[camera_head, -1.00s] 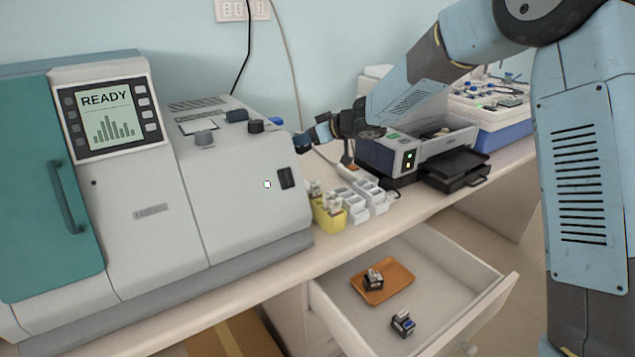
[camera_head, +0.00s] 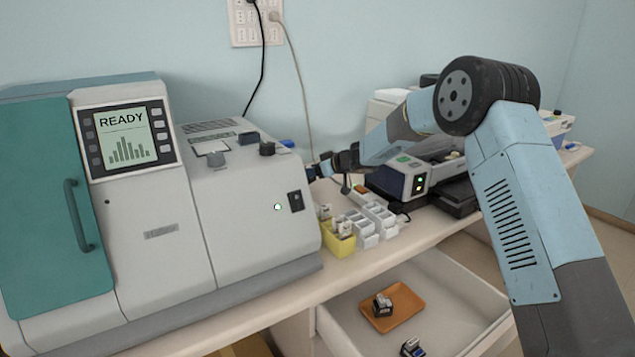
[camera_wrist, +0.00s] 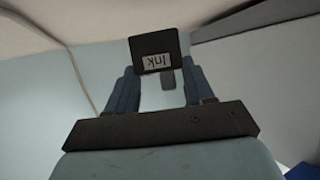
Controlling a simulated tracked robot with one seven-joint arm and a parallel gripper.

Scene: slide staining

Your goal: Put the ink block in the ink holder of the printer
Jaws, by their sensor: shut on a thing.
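My gripper (camera_wrist: 152,78) is shut on a black ink block (camera_wrist: 153,44) with a white "Ink" label, seen upside down in the wrist view. In the head view my gripper (camera_head: 318,169) is small and partly hidden, above the counter just right of the large analyser; the block cannot be made out there. The printer (camera_head: 397,178) is the dark and light grey unit with green and orange lights, right of my gripper and partly behind my arm. Its ink holder cannot be made out.
The large analyser (camera_head: 250,215) with a READY screen fills the left. White racks (camera_head: 378,215) and a yellow rack (camera_head: 338,240) stand before my gripper. Below, an open drawer (camera_head: 460,290) holds an orange tray (camera_head: 408,313) with one ink block and another beside it.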

